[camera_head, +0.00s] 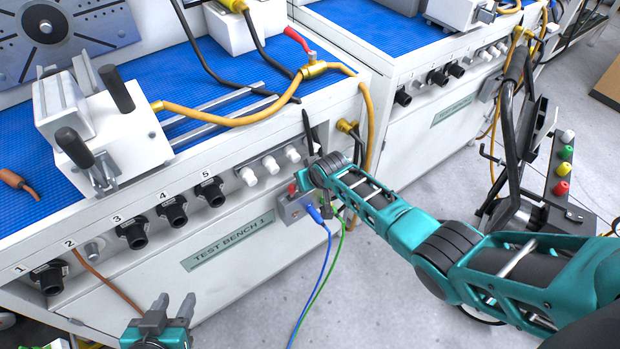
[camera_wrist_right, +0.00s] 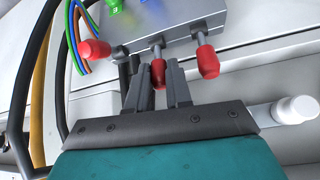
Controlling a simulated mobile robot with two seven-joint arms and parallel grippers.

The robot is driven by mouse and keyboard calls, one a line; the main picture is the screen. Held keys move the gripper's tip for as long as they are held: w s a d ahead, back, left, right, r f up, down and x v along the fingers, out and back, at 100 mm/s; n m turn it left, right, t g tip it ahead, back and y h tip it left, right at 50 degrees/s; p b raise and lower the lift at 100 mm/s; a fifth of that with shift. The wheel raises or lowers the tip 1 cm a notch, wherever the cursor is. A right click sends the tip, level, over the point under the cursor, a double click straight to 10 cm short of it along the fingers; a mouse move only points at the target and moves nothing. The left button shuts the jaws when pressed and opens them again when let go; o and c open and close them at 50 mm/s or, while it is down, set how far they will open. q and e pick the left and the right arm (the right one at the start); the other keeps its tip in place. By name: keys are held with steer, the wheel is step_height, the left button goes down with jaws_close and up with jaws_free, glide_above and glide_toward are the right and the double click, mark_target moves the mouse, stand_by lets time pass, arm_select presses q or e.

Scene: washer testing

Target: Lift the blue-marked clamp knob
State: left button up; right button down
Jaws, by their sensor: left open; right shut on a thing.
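A grey clamp box (camera_wrist_right: 195,22) with three red-tipped levers fills the top of the right wrist view. The middle lever's red knob (camera_wrist_right: 158,73), nearest the blue mark (camera_wrist_right: 148,4), shows between the two fingers of my right gripper (camera_wrist_right: 160,80), which is shut on it. The other red knobs, left (camera_wrist_right: 96,50) and right (camera_wrist_right: 207,61), stand free. In the head view the box (camera_head: 298,208) is on the bench front, with a red knob (camera_head: 292,188); my right arm partly covers this area and the right fingertips are hidden. My left gripper (camera_head: 174,306) is open and empty at the bottom.
A white knob (camera_wrist_right: 295,110) stands close right of my right gripper. Blue and green cables (camera_head: 323,255) hang from the box. A yellow hose (camera_head: 368,125) runs down the bench edge. Black ports (camera_head: 172,212) line the bench front. Open floor (camera_head: 370,270) lies right of the bench.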

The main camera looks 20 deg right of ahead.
stand_by(0.4)
steer(key=c, duration=1)
jaws_free()
steer(key=shift+c, duration=0.2)
steer(key=p+v, duration=0.6)
steer(key=v, duration=0.7)
steer(key=shift+f, duration=0.1)
steer(key=s+d+r+n+t, duration=0.1)
steer(key=s+t, duration=0.3)
steer(key=s, duration=1.5)
steer(key=shift+d+r+y, duration=0.3)
steer(key=shift+r+y, duration=0.05)
steer(key=shift+y, duration=0.05)
